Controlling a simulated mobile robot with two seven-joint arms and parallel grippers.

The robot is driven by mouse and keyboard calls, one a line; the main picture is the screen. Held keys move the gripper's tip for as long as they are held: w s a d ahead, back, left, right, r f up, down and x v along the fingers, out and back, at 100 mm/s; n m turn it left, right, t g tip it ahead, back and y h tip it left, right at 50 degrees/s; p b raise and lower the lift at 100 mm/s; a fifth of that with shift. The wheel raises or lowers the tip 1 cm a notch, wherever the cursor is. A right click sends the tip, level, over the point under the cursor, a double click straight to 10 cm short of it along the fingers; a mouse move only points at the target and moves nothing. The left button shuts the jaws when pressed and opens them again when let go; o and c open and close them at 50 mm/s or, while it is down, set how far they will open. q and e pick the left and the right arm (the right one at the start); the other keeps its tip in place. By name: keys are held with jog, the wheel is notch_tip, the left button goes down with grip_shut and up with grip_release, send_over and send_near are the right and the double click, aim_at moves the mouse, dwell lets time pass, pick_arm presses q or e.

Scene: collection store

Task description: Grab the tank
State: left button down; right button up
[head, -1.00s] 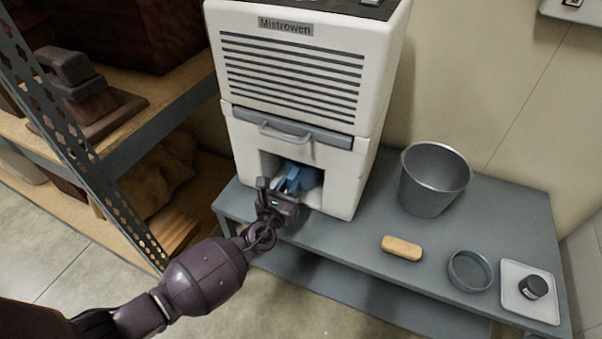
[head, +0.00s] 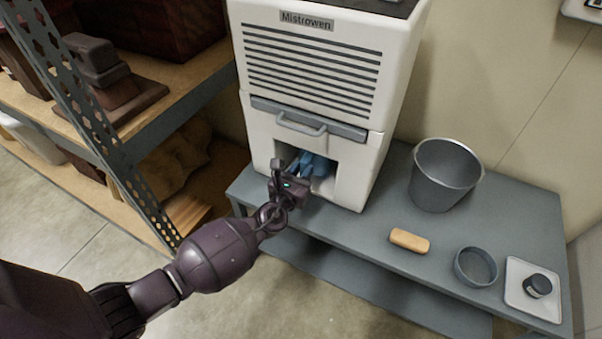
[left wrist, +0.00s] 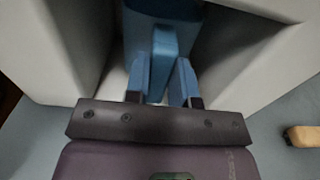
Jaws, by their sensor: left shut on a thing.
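The blue tank (head: 324,168) sits inside the lower front opening of the white Mistrowen machine (head: 311,70). My left gripper (head: 306,163) reaches into that opening, its fingers shut on the tank's front grip. In the left wrist view the tank (left wrist: 165,10) is at the top, with its narrow blue grip (left wrist: 162,52) between the two bluish fingers of my left gripper (left wrist: 160,85). Most of the tank is hidden by the housing and my gripper. My right gripper is not in view.
The machine stands on a grey bench (head: 365,240). To its right are a grey bucket (head: 443,178), a tan block (head: 409,240), a round grey dish (head: 475,267) and a white tray (head: 520,300) with a dark jar (head: 537,286). A shelf rack (head: 85,115) stands at left.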

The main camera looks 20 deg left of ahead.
pick_arm(q)
jog(key=s+r+p, duration=0.1)
jog(key=s+p, duration=0.1)
jog(key=s, duration=1.5)
jog(key=shift+s+a, duration=0.3)
jog(key=shift+s, duration=0.1)
